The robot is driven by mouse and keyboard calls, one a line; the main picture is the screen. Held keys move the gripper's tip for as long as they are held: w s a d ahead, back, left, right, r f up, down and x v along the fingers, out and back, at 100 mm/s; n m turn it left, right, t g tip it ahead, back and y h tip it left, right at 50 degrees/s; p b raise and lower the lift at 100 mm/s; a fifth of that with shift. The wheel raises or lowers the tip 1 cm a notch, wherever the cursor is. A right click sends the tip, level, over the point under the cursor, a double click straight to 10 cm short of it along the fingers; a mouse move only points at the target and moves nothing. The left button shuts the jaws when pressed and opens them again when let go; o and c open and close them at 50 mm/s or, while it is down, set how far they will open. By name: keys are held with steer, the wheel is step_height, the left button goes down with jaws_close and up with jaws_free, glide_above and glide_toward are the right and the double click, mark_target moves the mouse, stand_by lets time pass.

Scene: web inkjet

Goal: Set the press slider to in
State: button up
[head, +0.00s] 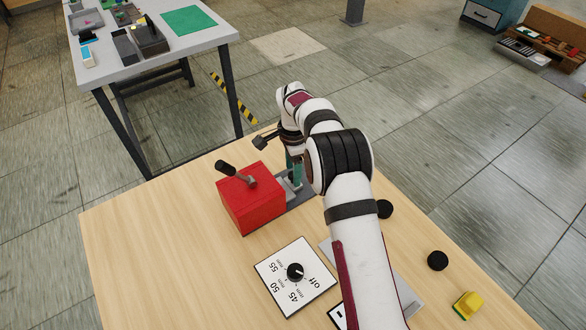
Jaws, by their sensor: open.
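My gripper (288,150) is at the far edge of the wooden table, pointing down just behind the red box (252,200). It is open, and my own arm partly hides it. Beneath it, beside the red box, is a grey fixture (291,187) with a teal upright part (294,168). This may be the press slider, but its setting cannot be made out. I cannot tell whether the gripper touches it. The red box carries a tilted lever with a black grip (226,167).
A dial panel (296,293) with a black knob lies in front of the red box. Two black round pieces (438,260) and a yellow block (468,304) are to the right. My arm covers part of a grey plate (407,292). The wooden table's left part (150,240) is clear.

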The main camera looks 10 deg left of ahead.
steer(key=shift+f, duration=0.15)
jaws_close()
stand_by(1.4)
